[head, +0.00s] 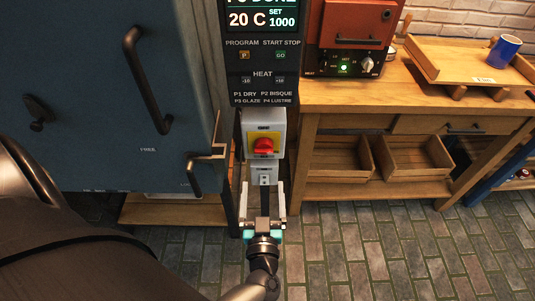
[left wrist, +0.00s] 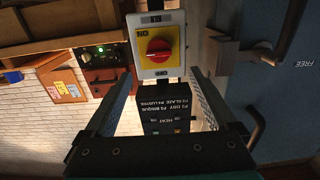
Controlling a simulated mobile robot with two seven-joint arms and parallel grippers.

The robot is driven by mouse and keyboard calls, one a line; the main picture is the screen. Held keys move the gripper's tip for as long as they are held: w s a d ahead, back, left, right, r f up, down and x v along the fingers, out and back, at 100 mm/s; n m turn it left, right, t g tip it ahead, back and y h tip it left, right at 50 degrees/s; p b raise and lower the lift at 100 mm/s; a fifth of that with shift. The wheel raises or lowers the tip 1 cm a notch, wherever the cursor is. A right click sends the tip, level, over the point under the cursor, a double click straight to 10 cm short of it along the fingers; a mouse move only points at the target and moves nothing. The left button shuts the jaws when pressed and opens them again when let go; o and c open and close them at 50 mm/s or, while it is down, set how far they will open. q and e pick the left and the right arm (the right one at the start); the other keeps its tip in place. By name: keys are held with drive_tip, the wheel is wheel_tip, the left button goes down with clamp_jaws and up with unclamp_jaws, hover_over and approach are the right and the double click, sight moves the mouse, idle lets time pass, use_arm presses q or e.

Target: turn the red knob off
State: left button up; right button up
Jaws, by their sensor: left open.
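The red knob (head: 263,147) sits on a yellow plate on a grey switch box (head: 279,125) below the kiln's control panel. In the left wrist view, which is upside down, the red knob (left wrist: 159,50) shows with its grip bar lying roughly level across the yellow plate (left wrist: 173,35). My left gripper (head: 263,186) is open and empty, below the knob in the head view and apart from it. Its two fingers also show in the left wrist view (left wrist: 163,76), spread to either side below the knob. My right gripper is not in view.
A blue kiln door (head: 90,90) with a dark handle (head: 148,80) fills the left, and a latch (head: 205,155) sticks out just left of the switch. A wooden bench (head: 400,92) with a small red oven (head: 352,30) stands at right. The brick floor is clear.

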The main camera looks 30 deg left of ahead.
sight(264, 148)
use_arm(q)
drive_tip(key=b+x, duration=0.1)
drive_tip(key=x, duration=1)
drive_tip(key=shift+w+b, duration=0.3)
drive_tip(key=shift+w, duration=0.15)
drive_tip(key=shift+c, duration=0.2)
drive_tip(key=c, duration=1.3)
